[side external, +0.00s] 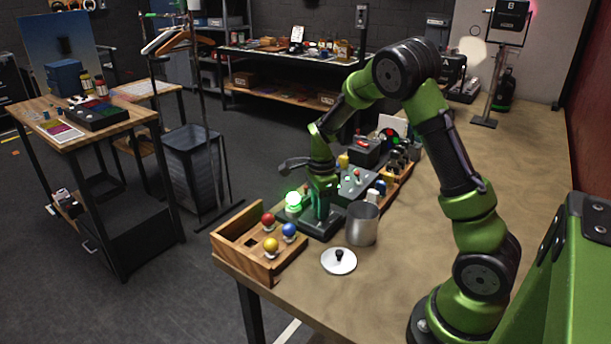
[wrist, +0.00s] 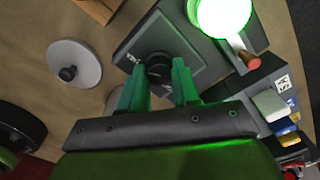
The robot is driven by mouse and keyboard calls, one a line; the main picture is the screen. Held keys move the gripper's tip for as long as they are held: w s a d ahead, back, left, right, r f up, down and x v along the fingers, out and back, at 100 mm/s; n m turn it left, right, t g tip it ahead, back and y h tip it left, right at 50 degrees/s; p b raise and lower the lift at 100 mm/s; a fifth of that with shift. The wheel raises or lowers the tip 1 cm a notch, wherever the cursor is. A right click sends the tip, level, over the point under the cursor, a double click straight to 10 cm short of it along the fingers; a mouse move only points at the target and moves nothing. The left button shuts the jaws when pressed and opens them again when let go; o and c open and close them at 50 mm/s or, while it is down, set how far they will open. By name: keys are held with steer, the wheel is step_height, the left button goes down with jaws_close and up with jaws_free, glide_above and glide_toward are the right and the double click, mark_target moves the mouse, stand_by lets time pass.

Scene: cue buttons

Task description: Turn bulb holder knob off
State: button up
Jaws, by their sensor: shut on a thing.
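The bulb holder (wrist: 190,40) is a dark grey box with a flat top plate, and its bulb (wrist: 222,12) glows bright green. The bulb also shows lit in the side external view (side external: 294,201). The knob (wrist: 159,66) is round and black, on the holder's top plate. My gripper (wrist: 157,84) points down over the holder with its two green fingers on either side of the knob, shut on it. In the side external view my gripper (side external: 322,205) hides the knob.
A wooden tray (side external: 240,243) with red, blue and yellow balls stands left of the holder. A metal cup (side external: 362,224) and a white lid with a black knob (side external: 339,261) are to the right and front. A grey control box (side external: 357,183) and other items crowd behind.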

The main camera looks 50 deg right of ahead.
stand_by(0.3)
steer(key=n, duration=0.5)
steer(key=shift+n, duration=0.4)
steer(key=n, duration=0.6)
steer(key=shift+r, duration=0.1)
steer(key=n, duration=0.6)
steer(key=shift+n, duration=0.3)
steer(key=n, duration=0.5)
steer(key=shift+n, duration=0.4)
steer(key=o, duration=1.1)
steer(key=shift+c, duration=0.2)
step_height(320, 180, up, 17)
